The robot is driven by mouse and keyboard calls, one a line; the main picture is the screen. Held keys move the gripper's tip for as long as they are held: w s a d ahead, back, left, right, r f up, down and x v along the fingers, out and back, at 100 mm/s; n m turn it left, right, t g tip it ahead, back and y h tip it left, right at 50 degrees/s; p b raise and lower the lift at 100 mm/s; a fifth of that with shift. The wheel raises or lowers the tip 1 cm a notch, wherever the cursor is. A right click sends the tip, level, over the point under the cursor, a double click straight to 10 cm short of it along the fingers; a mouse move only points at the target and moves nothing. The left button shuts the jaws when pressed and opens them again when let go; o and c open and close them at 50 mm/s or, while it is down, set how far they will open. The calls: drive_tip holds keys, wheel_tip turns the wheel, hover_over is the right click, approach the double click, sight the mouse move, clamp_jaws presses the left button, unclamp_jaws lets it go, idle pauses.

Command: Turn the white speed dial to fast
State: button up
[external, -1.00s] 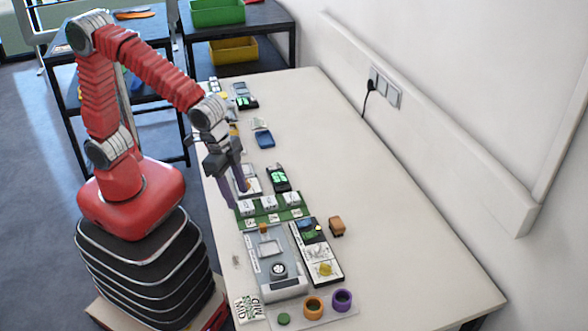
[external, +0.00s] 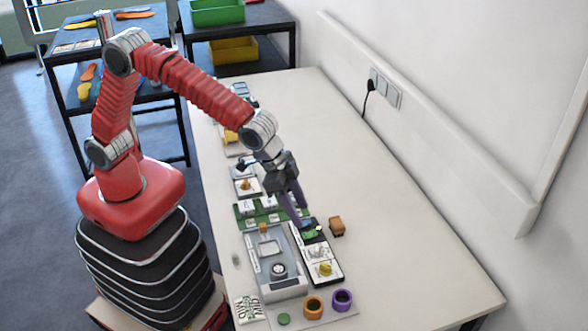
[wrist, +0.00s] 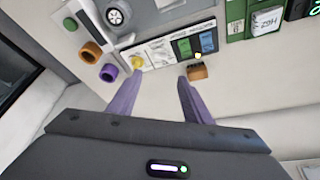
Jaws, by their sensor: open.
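A dark-rimmed round dial with a pale face (external: 279,269) sits on the grey machine (external: 291,290); it also shows at the top of the wrist view (wrist: 115,17). Beside it is a black-edged control panel (external: 336,277) with white fields and a yellow knob (external: 325,268). In the wrist view the panel (wrist: 160,51) also has blue and green patches. I cannot tell for sure which part is the white speed dial. My gripper (external: 298,214) is open and empty, its purple fingers above the panel's far end. In the wrist view its fingers (wrist: 160,82) point toward the panel.
A small orange-brown block (external: 337,226) stands right of the panel. A green board (external: 243,222) with white blocks lies behind the grey machine. Orange (external: 313,306) and purple (external: 342,300) rings stand at the near end. The table's right side is clear.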

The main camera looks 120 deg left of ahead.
sight(317, 247)
drive_tip(key=shift+f, duration=0.1)
drive_tip(key=x, duration=1.3)
drive_tip(key=shift+f, duration=0.3)
drive_tip(key=shift+c, duration=0.3)
drive_tip(key=c, duration=1)
